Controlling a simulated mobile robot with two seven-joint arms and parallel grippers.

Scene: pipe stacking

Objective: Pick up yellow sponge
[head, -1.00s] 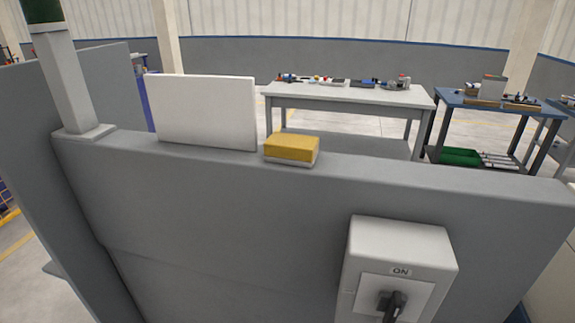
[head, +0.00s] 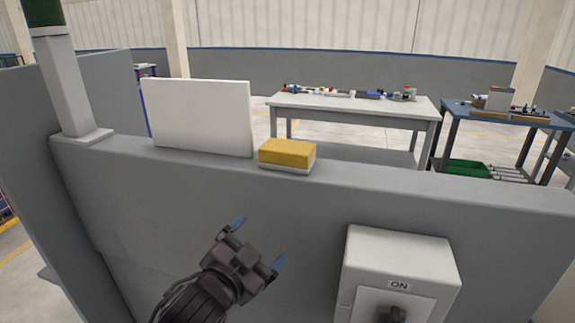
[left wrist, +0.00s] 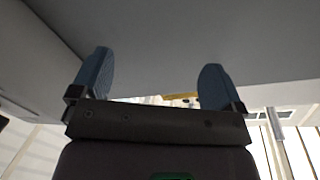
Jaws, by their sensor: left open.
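The yellow sponge (head: 288,153) lies on top of the grey wall's ledge in the head view, with a pale layer along its bottom. My left gripper (head: 258,243) is in front of the wall, lower than the sponge and apart from it. Its two blue fingertips are spread and nothing is between them. In the left wrist view the open fingers (left wrist: 154,84) face the grey wall surface. A small yellow strip shows low between the fingers there; I cannot tell whether it is the sponge. My right gripper is not in view.
A white panel (head: 200,117) stands upright on the ledge just left of the sponge. A switch box (head: 400,262) marked ON sticks out from the wall at the lower right. A green-topped post (head: 75,85) rises at the left. The ledge (head: 440,183) right of the sponge is clear.

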